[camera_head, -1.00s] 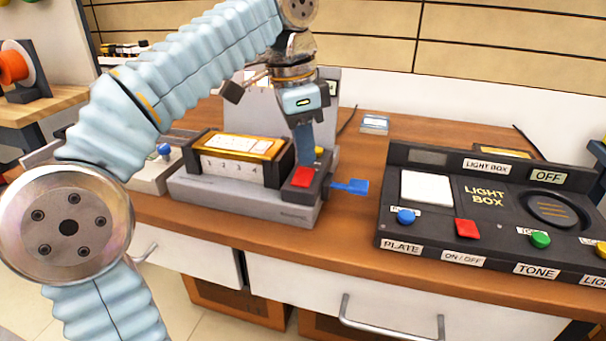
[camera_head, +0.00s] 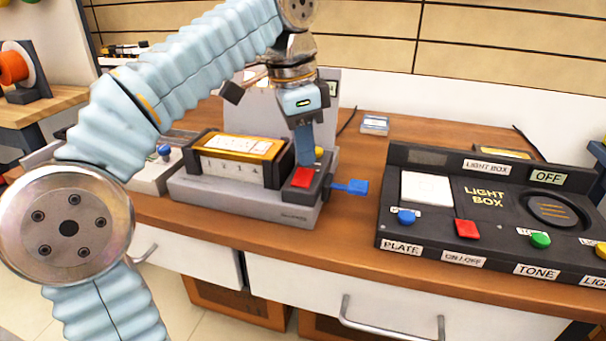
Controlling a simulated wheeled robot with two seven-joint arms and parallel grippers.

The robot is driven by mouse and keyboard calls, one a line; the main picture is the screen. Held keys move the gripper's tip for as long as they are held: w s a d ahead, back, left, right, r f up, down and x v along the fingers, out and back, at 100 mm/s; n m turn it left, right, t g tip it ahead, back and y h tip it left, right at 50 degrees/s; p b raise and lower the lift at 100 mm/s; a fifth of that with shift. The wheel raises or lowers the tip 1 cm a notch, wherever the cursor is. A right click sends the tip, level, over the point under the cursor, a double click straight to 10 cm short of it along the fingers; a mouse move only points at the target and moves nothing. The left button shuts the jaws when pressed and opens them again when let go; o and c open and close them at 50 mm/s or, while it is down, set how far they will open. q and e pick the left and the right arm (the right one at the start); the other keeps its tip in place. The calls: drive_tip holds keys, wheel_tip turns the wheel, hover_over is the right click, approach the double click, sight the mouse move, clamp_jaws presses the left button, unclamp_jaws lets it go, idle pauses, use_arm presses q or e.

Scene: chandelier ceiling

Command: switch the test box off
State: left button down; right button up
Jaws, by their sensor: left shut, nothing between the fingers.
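The test box (camera_head: 235,200) is a grey device in the middle of the bench, with a gold-topped block numbered on its front. A red button (camera_head: 302,178) sits on its dark right-hand panel, with a yellow button (camera_head: 319,152) behind it and a blue lever (camera_head: 350,187) sticking out at the right side. My left gripper (camera_head: 304,163) is shut and points down, its tips at the back edge of the red button. I cannot tell whether they touch it. The gripper hides part of the box's upright back panel. My right gripper is not in view.
A black light box (camera_head: 495,250) stands to the right, with blue, red, green and yellow buttons and a small OFF display. A grey device with a blue knob (camera_head: 165,150) is at the left. A small clear case (camera_head: 375,124) lies behind on the wooden bench.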

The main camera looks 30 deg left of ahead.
sight(304, 171)
use_arm(q)
drive_tip(key=shift+f+b, duration=0.7)
drive_tip(key=shift+f, duration=0.2)
idle(0.9)
wheel_tip(304, 171, up, 5)
drive_tip(key=p, duration=0.5)
drive_tip(key=shift+w+r, duration=0.1)
drive_tip(key=shift+r, duration=0.95)
